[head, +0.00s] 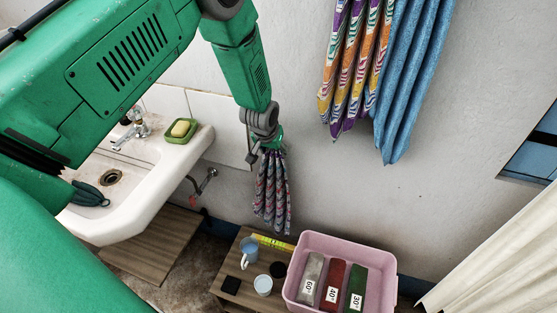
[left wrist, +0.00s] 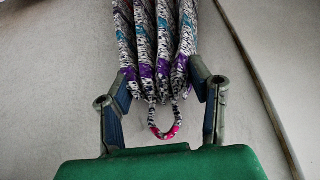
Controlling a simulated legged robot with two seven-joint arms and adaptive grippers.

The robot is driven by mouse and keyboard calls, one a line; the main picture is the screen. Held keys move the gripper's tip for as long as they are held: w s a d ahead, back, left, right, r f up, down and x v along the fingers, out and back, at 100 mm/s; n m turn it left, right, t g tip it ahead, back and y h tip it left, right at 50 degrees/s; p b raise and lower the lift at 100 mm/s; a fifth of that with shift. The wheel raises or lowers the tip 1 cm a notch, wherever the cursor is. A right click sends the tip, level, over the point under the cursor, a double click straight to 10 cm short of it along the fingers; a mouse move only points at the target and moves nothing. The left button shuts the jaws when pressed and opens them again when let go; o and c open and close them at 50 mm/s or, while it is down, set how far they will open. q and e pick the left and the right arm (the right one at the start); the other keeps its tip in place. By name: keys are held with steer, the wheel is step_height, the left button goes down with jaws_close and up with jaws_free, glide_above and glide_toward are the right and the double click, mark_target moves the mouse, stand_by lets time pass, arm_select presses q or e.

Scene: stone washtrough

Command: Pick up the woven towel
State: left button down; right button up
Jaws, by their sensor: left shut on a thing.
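The woven towel (head: 272,192), patterned in black, white, purple and teal, hangs in folds from my left gripper (head: 266,146). In the left wrist view the towel (left wrist: 157,40) is gathered between the two fingers of my left gripper (left wrist: 160,88). A small hanging loop with a pink patch (left wrist: 165,131) sticks out from its gathered end. In the head view the towel hangs in front of the wall, its lower end over the area of the wooden bench. My right gripper is not in view.
A multicoloured towel (head: 352,70) and a blue towel (head: 410,75) hang on the wall. A white sink (head: 150,185) with soap in a green dish (head: 181,131) is at left. Below are a wooden bench (head: 229,278) with cups and a pink tub (head: 341,247) with labelled boxes.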

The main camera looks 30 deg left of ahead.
arm_select(q)
step_height(320, 180, up, 4)
steer(key=shift+w+a+r, duration=0.1)
steer(key=shift+w+a, duration=0.05)
steer(key=r, duration=0.1)
steer(key=d+r, duration=0.1)
steer(key=r, duration=0.1)
steer(key=shift+d+r, duration=0.15)
steer(key=shift+d, duration=0.05)
steer(key=s+d, duration=0.2)
steer(key=s, duration=0.7)
steer(key=s+d, duration=0.2)
steer(key=s, duration=0.8)
steer(key=shift+f, duration=0.25)
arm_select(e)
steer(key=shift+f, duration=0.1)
